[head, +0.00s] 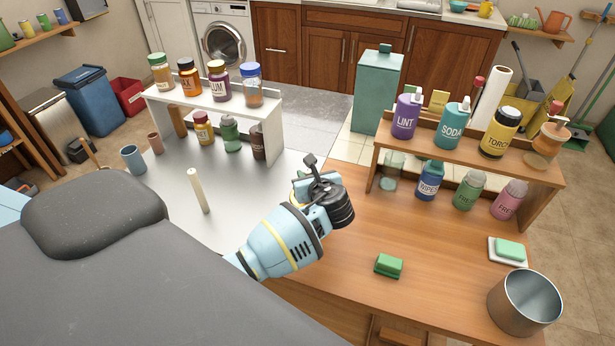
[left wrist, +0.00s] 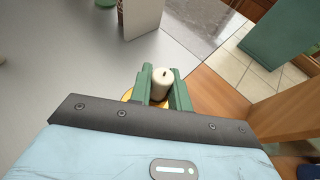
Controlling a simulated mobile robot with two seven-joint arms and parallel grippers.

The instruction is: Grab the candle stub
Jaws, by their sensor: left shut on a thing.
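The candle stub (left wrist: 162,82) is a short white cylinder with a dark wick, seen in the left wrist view between the two green fingers of my left gripper (left wrist: 163,88). The gripper is shut on it. A yellow, rounded thing (left wrist: 128,96) shows partly beside and below the stub; I cannot tell whether they touch. In the head view my left gripper (head: 324,195) is over the border of the grey and wooden tops, and its hand hides the stub. A tall cream candle (head: 198,191) stands upright left of it. My right gripper is not in view.
A white shelf (head: 271,142) with several jars stands behind left. A wooden shelf (head: 545,176) with several bottles stands at right. Grey top around the tall candle is mostly clear.

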